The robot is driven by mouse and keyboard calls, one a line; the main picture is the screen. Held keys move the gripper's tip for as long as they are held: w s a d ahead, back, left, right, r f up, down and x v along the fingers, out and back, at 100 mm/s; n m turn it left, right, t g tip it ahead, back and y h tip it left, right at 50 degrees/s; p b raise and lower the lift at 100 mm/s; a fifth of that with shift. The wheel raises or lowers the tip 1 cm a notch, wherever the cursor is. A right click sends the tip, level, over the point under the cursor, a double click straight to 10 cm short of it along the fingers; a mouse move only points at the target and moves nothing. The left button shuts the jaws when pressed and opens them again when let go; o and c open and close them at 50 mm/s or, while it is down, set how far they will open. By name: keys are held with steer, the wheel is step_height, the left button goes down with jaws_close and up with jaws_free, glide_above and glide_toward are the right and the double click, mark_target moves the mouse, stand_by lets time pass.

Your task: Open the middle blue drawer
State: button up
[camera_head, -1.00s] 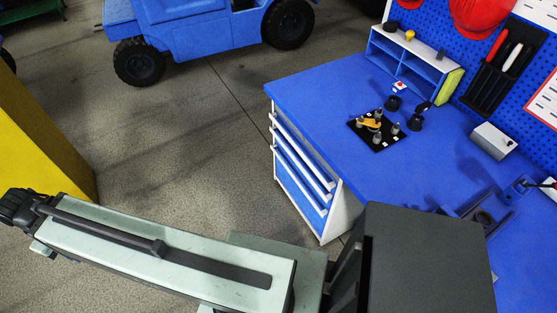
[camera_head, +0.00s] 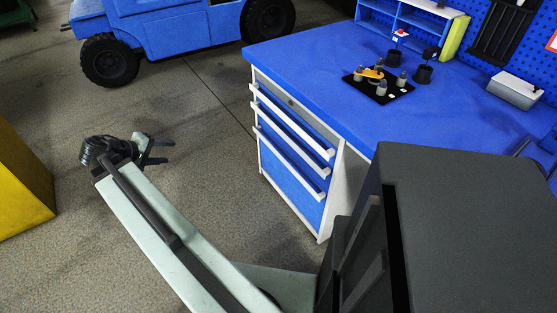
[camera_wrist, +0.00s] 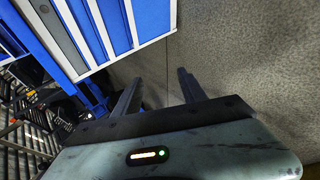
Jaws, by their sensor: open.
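The blue drawers stand in a white-framed cabinet under the workbench, each with a long white bar handle. The middle blue drawer (camera_head: 290,152) sits between the upper and lower ones, and all look shut. My gripper (camera_head: 168,151) is open and empty, out over the floor to the left of the drawer fronts, well apart from the handles. In the wrist view, both fingers of my gripper (camera_wrist: 160,77) are spread with only floor between them. Blue drawer fronts with white bars (camera_wrist: 118,22) show at upper left there; which one is the middle drawer I cannot tell.
The blue workbench top (camera_head: 310,60) carries a black plate with small parts (camera_head: 378,85) and a grey box (camera_head: 514,91). A blue vehicle (camera_head: 180,32) stands behind and a yellow block (camera_head: 22,190) at left. Floor before the drawers is clear.

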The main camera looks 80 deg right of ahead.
steer(key=s+d+f+m+g+h+b, duration=0.1)
steer(key=s+d+f+g+b, duration=0.2)
steer(key=s+d+f+b, duration=0.35)
steer(key=s+d+f+m+g+h+b, duration=0.1)
steer(key=s+d+f+g+b, duration=0.15)
steer(key=s+d+b, duration=0.65)
steer(key=m+g+h+b, duration=0.1)
steer(key=g+b, duration=0.3)
steer(key=b, duration=0.3)
glide_toward(283, 136)
steer(key=x, duration=1)
steer(key=shift+d, duration=0.2)
jaws_close()
